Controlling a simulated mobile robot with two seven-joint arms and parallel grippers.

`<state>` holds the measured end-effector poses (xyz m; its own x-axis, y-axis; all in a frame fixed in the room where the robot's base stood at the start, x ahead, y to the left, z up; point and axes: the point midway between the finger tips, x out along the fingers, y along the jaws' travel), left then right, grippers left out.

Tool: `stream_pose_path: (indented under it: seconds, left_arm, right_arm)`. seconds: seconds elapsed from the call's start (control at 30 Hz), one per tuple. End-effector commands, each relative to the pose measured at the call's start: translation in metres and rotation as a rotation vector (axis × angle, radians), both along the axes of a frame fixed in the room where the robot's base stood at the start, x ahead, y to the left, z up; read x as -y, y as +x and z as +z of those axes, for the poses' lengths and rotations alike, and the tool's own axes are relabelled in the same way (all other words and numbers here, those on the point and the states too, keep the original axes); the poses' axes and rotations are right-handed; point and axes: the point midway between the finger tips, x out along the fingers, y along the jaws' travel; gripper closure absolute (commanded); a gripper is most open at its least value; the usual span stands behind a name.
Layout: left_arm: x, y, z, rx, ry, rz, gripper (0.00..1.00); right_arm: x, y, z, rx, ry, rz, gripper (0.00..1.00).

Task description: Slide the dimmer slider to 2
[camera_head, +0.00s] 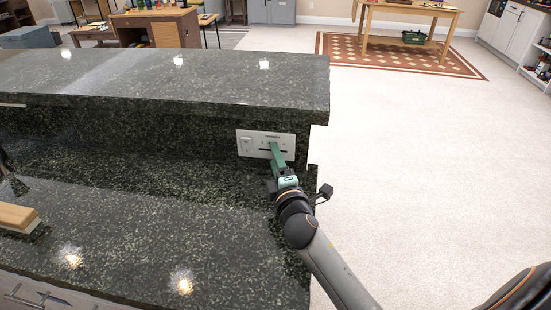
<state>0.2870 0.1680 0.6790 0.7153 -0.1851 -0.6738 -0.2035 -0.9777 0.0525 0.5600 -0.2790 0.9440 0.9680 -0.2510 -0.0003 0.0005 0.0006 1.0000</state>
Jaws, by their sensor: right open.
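A white wall plate (252,150) is set in the dark green granite upright of the bar. It has a switch at its left and a horizontal dimmer track with small markings at its right. My right gripper (275,146) is open, with its green fingers right at the dimmer part of the plate. The fingers hide part of the track and the slider knob, so I cannot tell where the slider stands or whether they touch it. My left gripper is not in view.
The granite ledge (190,85) overhangs above the plate, and the lower counter (140,220) lies below it. A wooden-backed brush (18,218) lies at the far left. The carpet (420,170) to the right is clear.

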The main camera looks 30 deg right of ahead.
Motion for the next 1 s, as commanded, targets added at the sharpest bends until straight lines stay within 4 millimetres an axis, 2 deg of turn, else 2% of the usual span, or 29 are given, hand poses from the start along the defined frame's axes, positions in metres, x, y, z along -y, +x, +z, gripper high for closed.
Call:
stream_pose_path:
  seconds: [0.07, 0.53, 1.0]
  left_arm:
    - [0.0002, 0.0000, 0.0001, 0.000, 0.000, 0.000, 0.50]
    - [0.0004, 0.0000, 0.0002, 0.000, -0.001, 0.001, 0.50]
    - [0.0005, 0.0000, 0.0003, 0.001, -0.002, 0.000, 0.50]
  right_arm:
    - [-0.0001, -0.0001, -0.0001, 0.000, 0.000, 0.000, 0.46]
    - [0.0000, 0.0001, -0.0001, 0.000, 0.001, 0.000, 0.99]
    - [0.0002, 0.0000, -0.0002, 0.000, 0.000, 0.000, 1.00]
